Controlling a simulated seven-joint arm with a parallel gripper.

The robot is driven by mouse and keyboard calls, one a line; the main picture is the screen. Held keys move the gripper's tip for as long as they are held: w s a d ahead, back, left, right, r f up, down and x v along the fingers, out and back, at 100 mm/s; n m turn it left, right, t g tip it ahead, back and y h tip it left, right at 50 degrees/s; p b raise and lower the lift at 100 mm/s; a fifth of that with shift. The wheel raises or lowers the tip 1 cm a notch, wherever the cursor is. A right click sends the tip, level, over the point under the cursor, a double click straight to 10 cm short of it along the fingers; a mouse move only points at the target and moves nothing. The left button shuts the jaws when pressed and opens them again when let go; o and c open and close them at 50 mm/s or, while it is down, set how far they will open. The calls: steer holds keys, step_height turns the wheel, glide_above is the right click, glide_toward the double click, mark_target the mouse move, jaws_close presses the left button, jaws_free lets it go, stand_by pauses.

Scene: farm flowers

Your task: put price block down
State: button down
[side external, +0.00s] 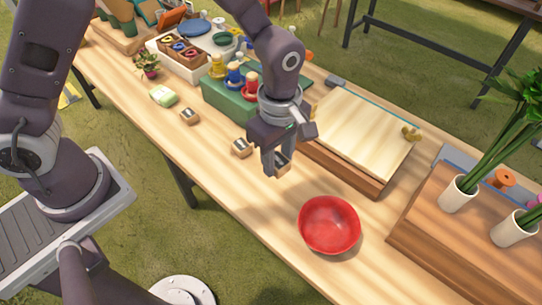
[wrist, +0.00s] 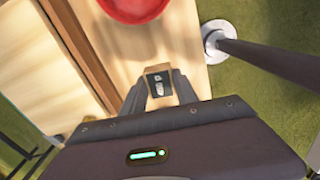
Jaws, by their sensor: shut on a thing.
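The price block is a small wooden block with a dark printed face. In the wrist view the price block (wrist: 158,84) sits between the fingertips of my gripper (wrist: 160,88). My gripper (side external: 275,168) is shut on it, and in the side external view the block (side external: 284,170) shows at the fingertips, partly hidden by them. My gripper points down above the wooden table (side external: 255,215), left of the red bowl. I cannot tell whether the block touches the tabletop. Two similar small blocks stand on the table to the left, one here (side external: 242,148) and one farther off (side external: 189,116).
A red bowl (side external: 329,224) stands right of my gripper. A raised wooden board with a pale sheet (side external: 360,130) lies behind it. A green box with colored bottles (side external: 228,100) stands behind left. A wooden stand with white vases (side external: 457,194) is at right. Bare tabletop lies in front.

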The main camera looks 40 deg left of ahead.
steer(key=d+r+m, duration=0.2)
steer(key=d+m, duration=0.1)
steer(key=d, duration=0.3)
step_height(320, 180, up, 2)
steer(key=m, duration=0.5)
glide_above(326, 232)
step_height(326, 232, down, 11)
steer(key=shift+r, duration=0.1)
steer(key=c, duration=0.9)
jaws_free()
steer(key=shift+o, duration=0.2)
step_height(326, 232, up, 7)
